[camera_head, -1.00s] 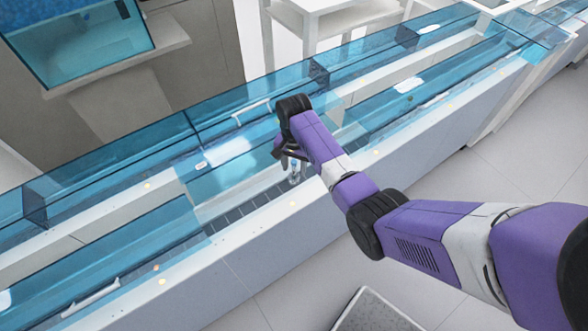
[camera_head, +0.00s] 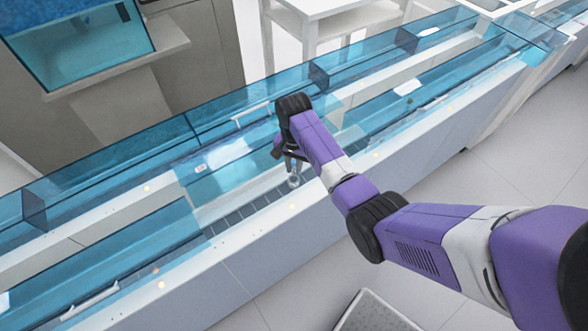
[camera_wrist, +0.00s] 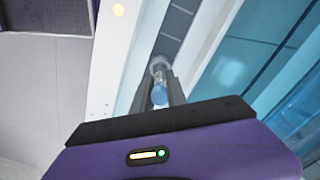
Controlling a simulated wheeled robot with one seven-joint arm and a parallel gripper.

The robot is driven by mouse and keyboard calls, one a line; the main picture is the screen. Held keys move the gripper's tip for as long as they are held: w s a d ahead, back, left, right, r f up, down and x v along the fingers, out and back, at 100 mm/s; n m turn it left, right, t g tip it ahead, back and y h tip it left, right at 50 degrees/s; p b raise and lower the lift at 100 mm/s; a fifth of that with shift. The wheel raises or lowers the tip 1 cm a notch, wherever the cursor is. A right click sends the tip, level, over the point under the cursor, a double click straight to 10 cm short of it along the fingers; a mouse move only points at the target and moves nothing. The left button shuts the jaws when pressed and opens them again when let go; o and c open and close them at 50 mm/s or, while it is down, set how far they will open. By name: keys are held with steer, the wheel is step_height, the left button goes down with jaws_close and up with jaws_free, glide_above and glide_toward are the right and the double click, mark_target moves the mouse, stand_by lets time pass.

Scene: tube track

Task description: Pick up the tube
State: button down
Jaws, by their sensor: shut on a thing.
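The tube (camera_wrist: 158,92) has a blue cap and a clear body, and in the wrist view it sits between my two fingers. My gripper (camera_wrist: 160,82) is shut on it near its capped end. In the head view the tube (camera_head: 294,181) shows as a small pale piece below my gripper (camera_head: 292,165), over the slotted track (camera_head: 240,214). The tube looks roughly upright. I cannot tell whether its lower end is still in the track.
Blue transparent covers (camera_head: 120,240) run along the track on both sides of the open section. A white front ledge (camera_head: 185,275) borders the track. A white table (camera_head: 315,8) stands behind. A grey tray-like object (camera_head: 372,316) is on the floor below.

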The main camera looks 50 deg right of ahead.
step_height(320, 180, up, 19)
steer(key=p, duration=0.2)
steer(key=shift+f, duration=0.15)
stand_by(0.5)
stand_by(0.5)
steer(key=shift+f+b, duration=3.75)
steer(key=shift+f, duration=5.95)
